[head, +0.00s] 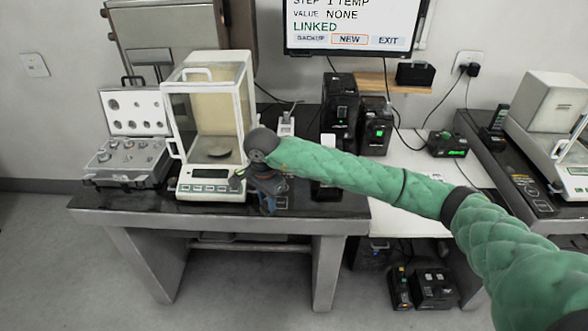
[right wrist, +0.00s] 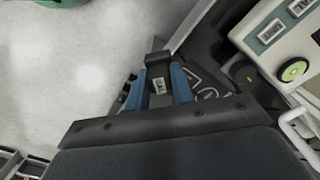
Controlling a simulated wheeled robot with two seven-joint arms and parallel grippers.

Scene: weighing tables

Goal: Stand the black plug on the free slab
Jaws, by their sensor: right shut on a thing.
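My right gripper (head: 268,203) hangs in front of the right corner of the glass-walled balance, near the front edge of the left table. In the right wrist view its two blue fingers (right wrist: 161,88) are shut on the black plug (right wrist: 157,70), which carries a small pale label. The plug is mostly hidden behind the wrist in the head view. A dark slab surface with white printed marks (right wrist: 207,92) lies just right of the fingers in the wrist view. I cannot tell which slab is free. My left gripper is not in view.
The balance (head: 205,188) stands close left of my gripper, with an open weight case (head: 130,178) beyond it. Black boxes with green lights (head: 340,105) stand behind my right forearm. A second dark-topped table (head: 500,200) with another balance is at the right.

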